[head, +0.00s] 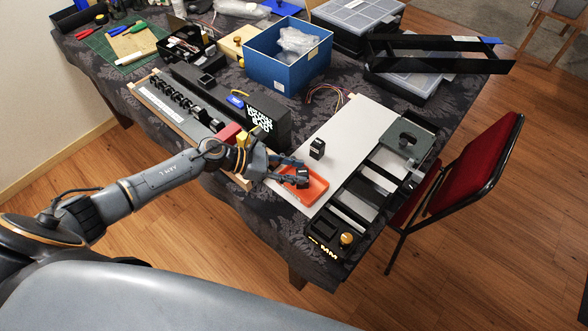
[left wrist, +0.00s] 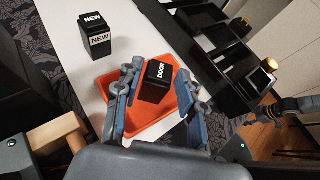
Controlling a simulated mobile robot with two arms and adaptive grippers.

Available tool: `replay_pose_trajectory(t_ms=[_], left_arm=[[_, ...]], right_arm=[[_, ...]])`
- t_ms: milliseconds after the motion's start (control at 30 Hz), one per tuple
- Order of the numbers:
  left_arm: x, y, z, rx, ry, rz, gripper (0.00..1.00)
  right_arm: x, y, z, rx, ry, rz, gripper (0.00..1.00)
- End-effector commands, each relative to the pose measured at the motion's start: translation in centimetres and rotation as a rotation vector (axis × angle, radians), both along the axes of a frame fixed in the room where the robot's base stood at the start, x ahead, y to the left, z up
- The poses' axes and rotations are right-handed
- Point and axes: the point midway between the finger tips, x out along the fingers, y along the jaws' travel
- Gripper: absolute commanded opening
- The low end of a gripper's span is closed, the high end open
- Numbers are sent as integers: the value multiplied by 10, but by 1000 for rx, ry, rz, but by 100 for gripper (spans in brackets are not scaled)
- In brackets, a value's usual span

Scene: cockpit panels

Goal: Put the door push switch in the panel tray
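The door push switch, a small black block with white DOOR lettering (left wrist: 157,77), shows in the left wrist view over the orange tray (left wrist: 174,118). The orange tray lies on the white board in the head view (head: 307,196). My left gripper (head: 299,172) is low over this tray. In the left wrist view its two fingers (left wrist: 161,78) stand either side of the switch, with a thin strip of orange between the switch and the right finger. It looks open around the switch. Whether the switch touches the tray floor is hard to tell.
A second black switch, marked NEW (left wrist: 95,34), stands upright on the white board (head: 346,131), beyond the orange tray. A black panel with compartments (head: 366,190) runs along the right. A blue box (head: 270,67) and a black lettered unit (head: 262,122) stand behind.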

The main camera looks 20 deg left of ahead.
Motion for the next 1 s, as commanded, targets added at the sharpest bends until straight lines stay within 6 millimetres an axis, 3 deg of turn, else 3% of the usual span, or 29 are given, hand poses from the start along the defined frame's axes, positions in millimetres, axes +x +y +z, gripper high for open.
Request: replay_pose_trajectory(t_ms=[433, 567, 1000], left_arm=[[0, 0, 7, 0, 0, 0, 54], [-9, 19, 8, 4, 0, 1, 54], [-43, 87, 47, 4, 2, 0, 54]], right_arm=[[1, 0, 7, 0, -1, 0, 40], [1, -1, -5, -1, -1, 0, 40], [1, -4, -31, -5, -2, 1, 40]])
